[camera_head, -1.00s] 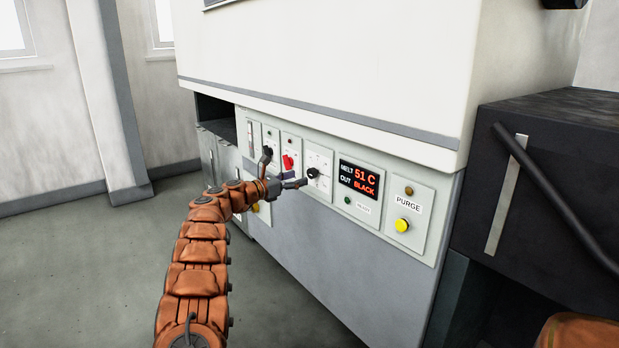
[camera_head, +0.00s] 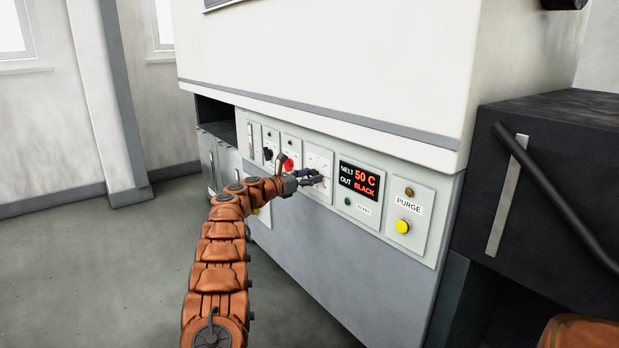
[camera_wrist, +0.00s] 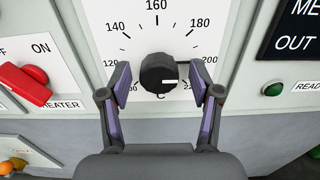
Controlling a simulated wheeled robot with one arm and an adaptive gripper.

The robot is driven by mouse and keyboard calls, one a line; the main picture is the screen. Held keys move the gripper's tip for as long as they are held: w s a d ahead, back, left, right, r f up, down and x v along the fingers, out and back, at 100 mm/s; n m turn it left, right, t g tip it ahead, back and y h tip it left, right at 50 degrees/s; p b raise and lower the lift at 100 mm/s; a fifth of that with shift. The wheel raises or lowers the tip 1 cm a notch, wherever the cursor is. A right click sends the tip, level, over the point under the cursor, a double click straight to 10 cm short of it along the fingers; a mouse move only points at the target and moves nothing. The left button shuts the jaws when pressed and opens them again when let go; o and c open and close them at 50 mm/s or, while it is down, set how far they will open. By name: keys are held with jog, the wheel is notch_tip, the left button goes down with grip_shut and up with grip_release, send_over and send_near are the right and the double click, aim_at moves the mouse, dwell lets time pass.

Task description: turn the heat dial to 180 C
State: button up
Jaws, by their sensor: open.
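My gripper (camera_wrist: 160,80) is open, with one finger left and one right of the dial, and a gap shows on each side. In the head view my gripper (camera_head: 318,178) is at the dial plate (camera_head: 319,159) and largely hides the knob.
A red heater switch (camera_wrist: 24,84) is left of the dial. Farther right is a yellow purge button (camera_head: 402,226). A dark cabinet (camera_head: 560,180) stands at the right. Open floor (camera_head: 90,270) lies left.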

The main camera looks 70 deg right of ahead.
jog(key=c, duration=1.1)
jog(key=shift+c, duration=0.2)
jog(key=shift+r+n+p, duration=0.1)
jog(key=shift+n+p, duration=0.2)
jog(key=shift+p, duration=0.15)
jog(key=n+p, duration=0.2)
jog(key=shift+r+n+p, duration=0.15)
jog(key=shift+n+p, duration=0.15)
jog(key=shift+p, duration=0.1)
jog(key=n+p, duration=0.3)
jog(key=shift+n, duration=0.4)
jog(key=shift+f+n+p, duration=0.2)
jog(key=shift+n+p, duration=0.55)
jog(key=shift+n, duration=0.15)
